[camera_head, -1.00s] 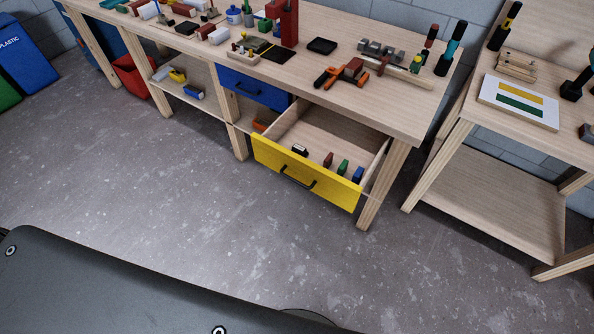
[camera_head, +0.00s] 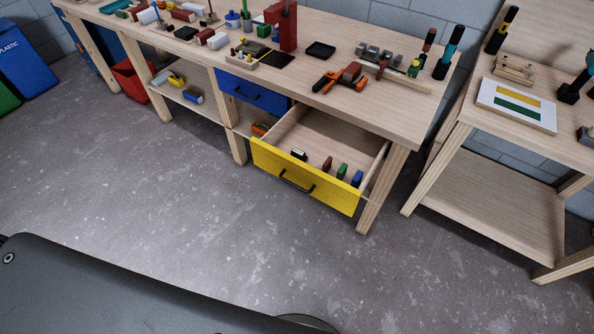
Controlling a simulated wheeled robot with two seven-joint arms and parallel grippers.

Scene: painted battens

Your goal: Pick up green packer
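The green packer (camera_head: 341,171) is a small upright block inside the open yellow-fronted drawer (camera_head: 303,189) under the workbench. It stands near the front wall of the drawer, between a dark red block (camera_head: 327,164) on its left and a blue block (camera_head: 357,178) on its right. A black and white piece (camera_head: 299,154) lies further left in the same drawer. Neither of my grippers is in view.
The workbench top (camera_head: 385,111) carries tools, including an orange and black clamp (camera_head: 338,77). A closed blue drawer (camera_head: 252,91) is left of the open one. A second table (camera_head: 512,118) stands at the right. The floor in front of the drawer is clear.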

